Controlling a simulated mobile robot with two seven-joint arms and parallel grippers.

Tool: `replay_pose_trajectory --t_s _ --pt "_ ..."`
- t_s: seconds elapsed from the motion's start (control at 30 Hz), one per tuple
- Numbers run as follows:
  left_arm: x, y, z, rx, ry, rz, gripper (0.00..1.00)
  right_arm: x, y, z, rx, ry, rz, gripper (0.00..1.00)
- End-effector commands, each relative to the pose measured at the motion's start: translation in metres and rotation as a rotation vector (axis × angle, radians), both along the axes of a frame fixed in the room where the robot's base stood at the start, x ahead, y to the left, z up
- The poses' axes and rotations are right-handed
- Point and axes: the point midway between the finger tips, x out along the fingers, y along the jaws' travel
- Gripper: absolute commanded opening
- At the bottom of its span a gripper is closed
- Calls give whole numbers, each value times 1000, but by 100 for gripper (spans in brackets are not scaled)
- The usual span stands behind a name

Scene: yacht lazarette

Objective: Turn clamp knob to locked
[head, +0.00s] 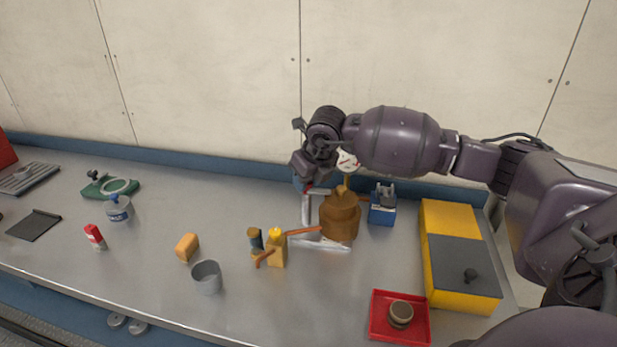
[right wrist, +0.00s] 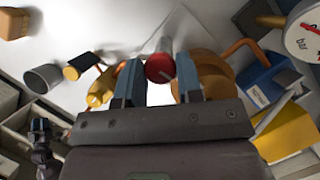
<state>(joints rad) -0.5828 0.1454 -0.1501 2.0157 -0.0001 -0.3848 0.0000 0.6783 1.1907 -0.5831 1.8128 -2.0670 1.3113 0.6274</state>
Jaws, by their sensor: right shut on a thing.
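A clamp knob with a red end (right wrist: 160,69) shows in the right wrist view, between the two blue-grey fingers of my right gripper (right wrist: 159,82). The gripper is shut on it. In the head view my right gripper (head: 309,181) reaches down from above, just left of a brown pump-like body (head: 340,217). A small bit of red shows just below its fingertips; the rest of the knob is hidden. A grey metal bracket (head: 306,211) stands below the gripper. The knob's turned position cannot be read from these views. My left gripper is not in view.
A dial gauge (head: 348,160) sits above the brown body. A yellow valve with an orange handle (head: 277,250) lies in front. A blue box (head: 382,208), a yellow case (head: 447,217) and a red tray (head: 372,327) are to the right. A grey cup (head: 207,279) stands front left.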

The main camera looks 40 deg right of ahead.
Motion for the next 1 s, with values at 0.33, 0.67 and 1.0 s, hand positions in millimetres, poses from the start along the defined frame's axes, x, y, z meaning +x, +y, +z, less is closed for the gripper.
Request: replay_pose_trajectory --t_s 0.33,0.67,1.0 --pt "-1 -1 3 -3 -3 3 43 0 1 0 -1 1 -79 10" --pt "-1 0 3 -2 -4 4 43 0 0 0 0 1 -83 10" --pt "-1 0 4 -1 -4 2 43 0 0 0 0 1 -83 58"
